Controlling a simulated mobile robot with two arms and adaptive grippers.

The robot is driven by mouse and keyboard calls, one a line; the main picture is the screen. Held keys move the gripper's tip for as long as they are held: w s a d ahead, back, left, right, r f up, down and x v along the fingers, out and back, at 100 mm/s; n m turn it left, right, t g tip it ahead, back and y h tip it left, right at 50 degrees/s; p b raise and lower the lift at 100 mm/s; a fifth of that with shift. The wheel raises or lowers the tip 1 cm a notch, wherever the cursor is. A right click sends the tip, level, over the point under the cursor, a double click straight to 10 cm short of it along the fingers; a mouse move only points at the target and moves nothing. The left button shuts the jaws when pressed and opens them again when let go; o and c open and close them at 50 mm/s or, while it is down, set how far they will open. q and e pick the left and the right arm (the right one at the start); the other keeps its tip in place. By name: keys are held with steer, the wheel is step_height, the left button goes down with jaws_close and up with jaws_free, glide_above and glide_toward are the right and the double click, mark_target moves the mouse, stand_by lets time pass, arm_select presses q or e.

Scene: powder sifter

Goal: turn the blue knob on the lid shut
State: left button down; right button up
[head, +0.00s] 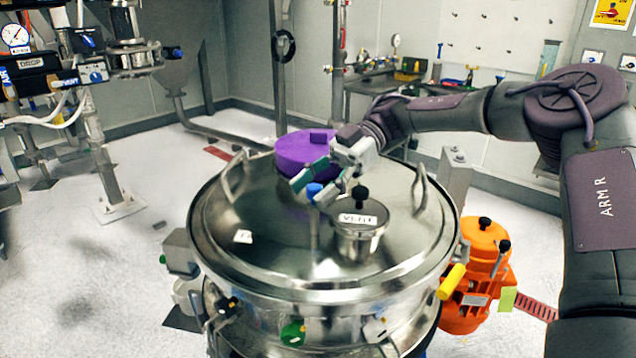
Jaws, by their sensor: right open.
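The blue knob (314,191) stands on a thin stem above the round steel lid (270,235) of the sifter. My right gripper (318,183) reaches in from the right, its fingers pointing down and left at the knob. The fingers are open, one on the left of the knob and one on the right, close to it. I cannot tell whether they touch it. Part of the knob's top edge is near the fingertips. My left gripper is not in the head view.
A steel vent pot (358,240) with a black knob stands on the lid, right of the blue knob. A purple cylinder (303,154) is behind my gripper. Lid handles rise at both sides. An orange motor (482,265) stands at right, a workbench (385,85) behind.

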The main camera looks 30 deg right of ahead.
steer(key=v, duration=1.2)
